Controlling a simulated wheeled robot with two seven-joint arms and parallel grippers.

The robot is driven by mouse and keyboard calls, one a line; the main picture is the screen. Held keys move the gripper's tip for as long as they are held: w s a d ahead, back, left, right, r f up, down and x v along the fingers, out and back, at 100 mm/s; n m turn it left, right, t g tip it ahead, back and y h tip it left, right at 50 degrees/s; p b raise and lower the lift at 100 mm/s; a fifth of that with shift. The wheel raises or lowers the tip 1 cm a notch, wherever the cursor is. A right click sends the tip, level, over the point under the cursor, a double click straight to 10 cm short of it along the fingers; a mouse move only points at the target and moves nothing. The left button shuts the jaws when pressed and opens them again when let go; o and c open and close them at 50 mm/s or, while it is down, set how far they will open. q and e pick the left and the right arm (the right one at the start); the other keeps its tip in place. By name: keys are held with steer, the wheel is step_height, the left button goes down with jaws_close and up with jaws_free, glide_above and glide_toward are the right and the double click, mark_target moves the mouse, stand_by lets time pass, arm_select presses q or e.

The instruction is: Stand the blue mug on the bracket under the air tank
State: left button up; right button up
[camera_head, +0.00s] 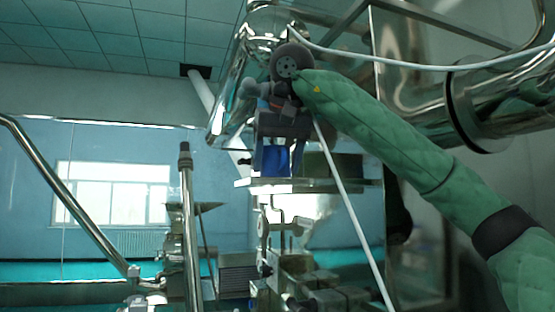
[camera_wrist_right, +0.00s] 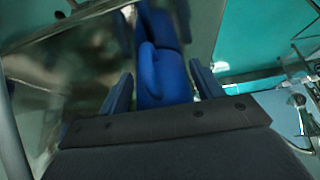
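The blue mug (camera_head: 275,160) is under my right gripper (camera_head: 278,152), between its two fingers, low over the flat metal bracket plate (camera_head: 262,187). The mug's base is close to the plate; I cannot tell whether it touches. In the right wrist view the mug (camera_wrist_right: 164,75) lies between the fingertips of the right gripper (camera_wrist_right: 161,78). The fingers are very close to its sides, and firm contact is not clear. The shiny air tank (camera_head: 272,24) is above and behind the gripper. My left gripper is not in view.
A white hose (camera_head: 345,190) slants down in front of the bracket. A metal post (camera_head: 187,220) and slanted rail (camera_head: 70,195) stand to the left. A large steel pipe (camera_head: 500,95) is at right. Valve fittings (camera_head: 285,250) sit below the plate.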

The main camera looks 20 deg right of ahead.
mark_target(280, 148)
steer(key=shift+o, duration=0.8)
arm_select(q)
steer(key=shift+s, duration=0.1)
arm_select(e)
steer(key=shift+s+d, duration=0.1)
steer(key=shift+r, duration=0.2)
steer(key=shift+r, duration=0.15)
steer(key=shift+s+r, duration=0.2)
steer(key=shift+r, duration=0.05)
steer(key=shift+b+v, duration=0.6)
steer(key=shift+v, duration=0.4)
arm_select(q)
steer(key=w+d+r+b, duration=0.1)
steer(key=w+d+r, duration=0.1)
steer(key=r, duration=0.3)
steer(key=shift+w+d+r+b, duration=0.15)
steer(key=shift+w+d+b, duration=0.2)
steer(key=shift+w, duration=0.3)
arm_select(e)
steer(key=v, duration=0.9)
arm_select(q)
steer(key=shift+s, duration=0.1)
